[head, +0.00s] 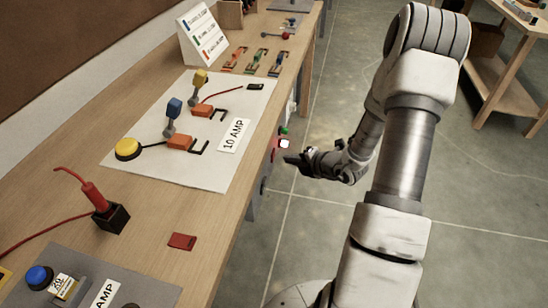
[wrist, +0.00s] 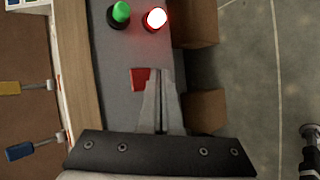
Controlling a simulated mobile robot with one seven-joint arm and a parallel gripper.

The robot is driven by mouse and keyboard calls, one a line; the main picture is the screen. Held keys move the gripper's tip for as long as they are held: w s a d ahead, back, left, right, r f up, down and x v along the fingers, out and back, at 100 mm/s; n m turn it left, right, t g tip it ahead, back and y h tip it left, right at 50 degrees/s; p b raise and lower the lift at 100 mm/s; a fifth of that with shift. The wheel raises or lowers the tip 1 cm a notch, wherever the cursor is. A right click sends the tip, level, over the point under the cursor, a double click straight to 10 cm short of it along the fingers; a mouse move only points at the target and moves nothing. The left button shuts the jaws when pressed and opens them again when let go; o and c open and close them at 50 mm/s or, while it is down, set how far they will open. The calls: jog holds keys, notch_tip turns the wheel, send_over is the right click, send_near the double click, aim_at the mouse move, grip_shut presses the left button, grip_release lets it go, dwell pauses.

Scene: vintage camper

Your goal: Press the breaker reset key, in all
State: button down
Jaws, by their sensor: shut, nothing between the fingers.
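My gripper (head: 290,159) is shut and empty, with its fingertips close to a grey panel on the bench's front side. In the wrist view the closed fingers (wrist: 158,76) overlap a red square key (wrist: 138,78) on the grey panel (wrist: 110,65). Part of the key is hidden behind the fingers. I cannot tell whether they touch it or whether it is pressed. A green round light or button (wrist: 121,13) and a glowing red-white one (wrist: 155,18) sit beyond the fingertips. They also show in the head view, green (head: 284,130) and glowing (head: 284,144). No readable label marks the reset key.
The wooden bench (head: 215,215) holds a white sheet (head: 215,170) marked 10 AMP with blue and yellow levers and a yellow button (head: 128,149). A red plug (head: 95,195) stands in a black socket. The floor (head: 320,220) right of the bench is open.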

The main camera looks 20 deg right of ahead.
jog(key=shift+w+a, duration=0.35)
jog(key=shift+a, duration=0.2)
jog(key=shift+w+a, duration=0.1)
jog(key=shift+a, duration=0.05)
dwell(1.6)
jog(key=shift+w+a, duration=0.15)
jog(key=shift+a, duration=0.05)
jog(key=shift+w+a, duration=0.2)
jog(key=shift+a, duration=0.15)
dwell(0.6)
jog(key=shift+s+d, duration=0.1)
jog(key=shift+d, duration=0.05)
dwell(0.3)
jog(key=shift+s+d, duration=0.35)
jog(key=shift+d, duration=0.2)
jog(key=s+d, duration=0.1)
jog(key=s+d+p, duration=0.1)
jog(key=d+p, duration=0.1)
jog(key=d, duration=0.1)
jog(key=shift+s+d, duration=0.1)
jog(key=shift+s, duration=0.3)
